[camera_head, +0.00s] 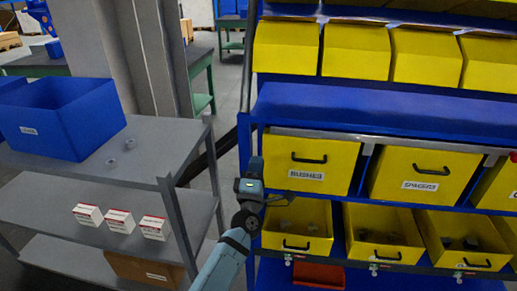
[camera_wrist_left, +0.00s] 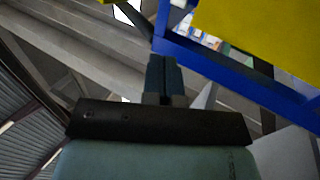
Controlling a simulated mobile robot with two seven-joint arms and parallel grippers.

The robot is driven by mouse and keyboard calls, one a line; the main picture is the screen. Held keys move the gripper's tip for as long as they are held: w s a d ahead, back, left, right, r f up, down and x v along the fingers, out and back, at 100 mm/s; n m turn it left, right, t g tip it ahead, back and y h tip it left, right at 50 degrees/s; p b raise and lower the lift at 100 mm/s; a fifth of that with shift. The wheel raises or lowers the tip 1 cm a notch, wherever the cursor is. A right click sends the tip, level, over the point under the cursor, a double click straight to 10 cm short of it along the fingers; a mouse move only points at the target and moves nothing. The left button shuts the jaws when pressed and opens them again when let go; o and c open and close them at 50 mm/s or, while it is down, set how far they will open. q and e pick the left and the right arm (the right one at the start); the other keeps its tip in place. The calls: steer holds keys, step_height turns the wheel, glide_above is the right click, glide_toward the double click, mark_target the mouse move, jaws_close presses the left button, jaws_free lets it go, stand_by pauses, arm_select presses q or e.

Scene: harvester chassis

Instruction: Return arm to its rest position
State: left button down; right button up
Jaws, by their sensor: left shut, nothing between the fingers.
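My left arm (camera_head: 222,264) rises from the bottom middle of the head view. My right gripper is not in view.
A blue rack (camera_head: 390,110) with several yellow bins stands to the right. A grey shelf cart (camera_head: 150,150) with a blue crate (camera_head: 75,120) and small white boxes (camera_head: 120,220) stands to the left. A narrow gap of floor separates cart and rack. A red bin (camera_head: 318,274) sits low down.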

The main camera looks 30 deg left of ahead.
arm_select(q)
steer(key=s+d+f+m+g+h, duration=0.2)
steer(key=s+f+m+g+h, duration=0.1)
steer(key=s+f+m, duration=0.5)
steer(key=s+d+f+m+g+h, duration=0.3)
steer(key=s+f+m, duration=0.5)
steer(key=s+f, duration=0.3)
steer(key=s+d+f+m+g+h, duration=0.2)
steer(key=s+f+m+g, duration=0.3)
steer(key=s+f+m, duration=0.3)
steer(key=s+f+h, duration=0.1)
steer(key=s, duration=0.3)
steer(key=shift+d+f+h, duration=0.2)
steer(key=shift+d+h, duration=0.1)
